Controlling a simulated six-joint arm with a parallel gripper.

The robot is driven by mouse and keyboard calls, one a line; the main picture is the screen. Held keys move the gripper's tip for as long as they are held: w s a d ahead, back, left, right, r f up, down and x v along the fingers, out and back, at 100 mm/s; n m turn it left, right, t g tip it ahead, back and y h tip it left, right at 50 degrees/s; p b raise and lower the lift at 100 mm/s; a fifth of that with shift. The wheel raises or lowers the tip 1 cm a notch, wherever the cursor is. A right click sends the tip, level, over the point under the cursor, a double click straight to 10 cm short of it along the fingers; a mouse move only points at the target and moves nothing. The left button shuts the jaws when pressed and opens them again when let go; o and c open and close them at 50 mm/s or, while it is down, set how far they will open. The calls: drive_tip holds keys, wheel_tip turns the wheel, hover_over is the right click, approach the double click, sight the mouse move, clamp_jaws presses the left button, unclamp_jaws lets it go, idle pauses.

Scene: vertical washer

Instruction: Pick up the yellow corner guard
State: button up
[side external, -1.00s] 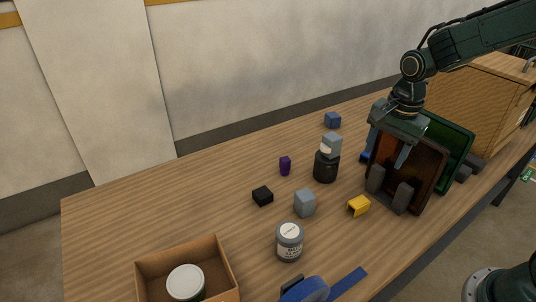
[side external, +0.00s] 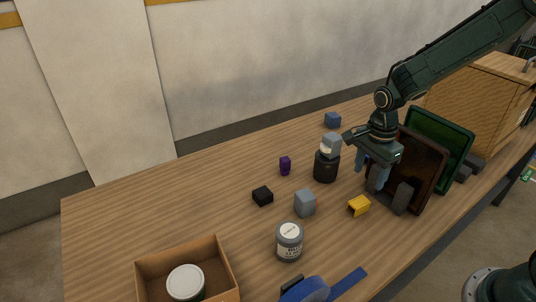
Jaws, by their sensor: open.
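The yellow corner guard (side external: 358,205) lies on the wooden table, just left of the grey blocks at the foot of the dark panel. My gripper (side external: 370,174) is open and empty, pointing down. It is above and a little behind the corner guard, in front of the dark panel, and does not touch the guard. One finger overlaps a grey block in the picture.
A dark brown panel (side external: 423,166) and a green panel (side external: 450,140) stand at right. A black jar (side external: 325,168) with a grey block on top stands left of my gripper. A grey cube (side external: 305,203) and a grey can (side external: 289,241) are left of the guard.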

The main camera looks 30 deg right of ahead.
hover_over(360, 201)
drive_tip(key=shift+s+f, duration=0.1)
drive_tip(key=shift+f, duration=2.8)
drive_tip(key=shift+f, duration=0.15)
drive_tip(key=shift+f, duration=2.45)
drive_tip(key=c, duration=1)
drive_tip(key=shift+r, duration=0.1)
drive_tip(key=shift+c, duration=0.2)
wheel_tip(360, 201, up, 20)
